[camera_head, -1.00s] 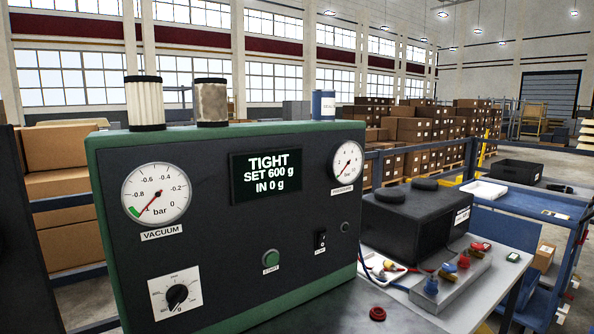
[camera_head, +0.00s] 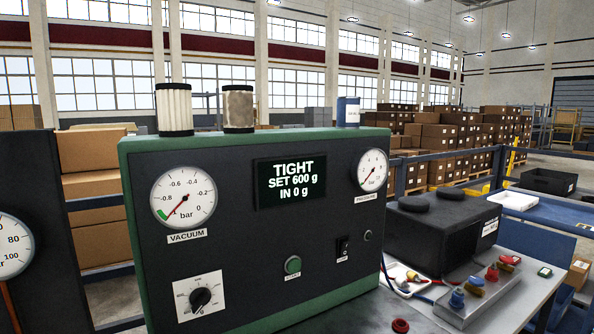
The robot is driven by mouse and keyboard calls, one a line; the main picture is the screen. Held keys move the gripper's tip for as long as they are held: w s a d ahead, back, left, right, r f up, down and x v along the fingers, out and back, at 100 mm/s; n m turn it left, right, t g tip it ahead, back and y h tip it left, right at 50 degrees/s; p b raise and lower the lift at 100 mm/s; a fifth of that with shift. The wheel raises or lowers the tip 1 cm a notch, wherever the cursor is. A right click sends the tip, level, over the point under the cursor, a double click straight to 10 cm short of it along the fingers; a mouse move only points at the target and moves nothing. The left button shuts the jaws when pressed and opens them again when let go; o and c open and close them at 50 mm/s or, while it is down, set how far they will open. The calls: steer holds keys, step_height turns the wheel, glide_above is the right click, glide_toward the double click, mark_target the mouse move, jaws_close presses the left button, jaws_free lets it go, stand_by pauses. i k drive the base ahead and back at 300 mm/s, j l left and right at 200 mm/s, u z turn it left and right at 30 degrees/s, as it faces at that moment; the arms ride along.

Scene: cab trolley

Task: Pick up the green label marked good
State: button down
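A small green-edged label (camera_head: 545,272) lies at the right end of the grey bench top, right of the metal block with coloured fittings. It is too small for me to read any word on it. Nothing covers it. My gripper is not in view.
The green-and-black test cabinet (camera_head: 240,240) fills the middle; its display reads TIGHT, SET 600 g, IN 0 g. A black box (camera_head: 440,238), a metal block with fittings (camera_head: 470,298), a white tray (camera_head: 408,283) and a red cap (camera_head: 400,325) share the bench. A blue trolley (camera_head: 560,215) stands behind at right.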

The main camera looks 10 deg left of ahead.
mark_target(544, 272)
steer(key=i+l+u, duration=0.1)
steer(key=l, duration=0.25)
steer(key=i+l+u, duration=0.1)
steer(key=l, duration=0.3)
steer(key=i+l+u, duration=0.1)
steer(key=i+l, duration=0.15)
steer(key=l, duration=0.15)
steer(key=i+l+u, duration=0.1)
steer(key=l, duration=0.3)
steer(key=i+l+u, duration=0.1)
steer(key=l, duration=0.35)
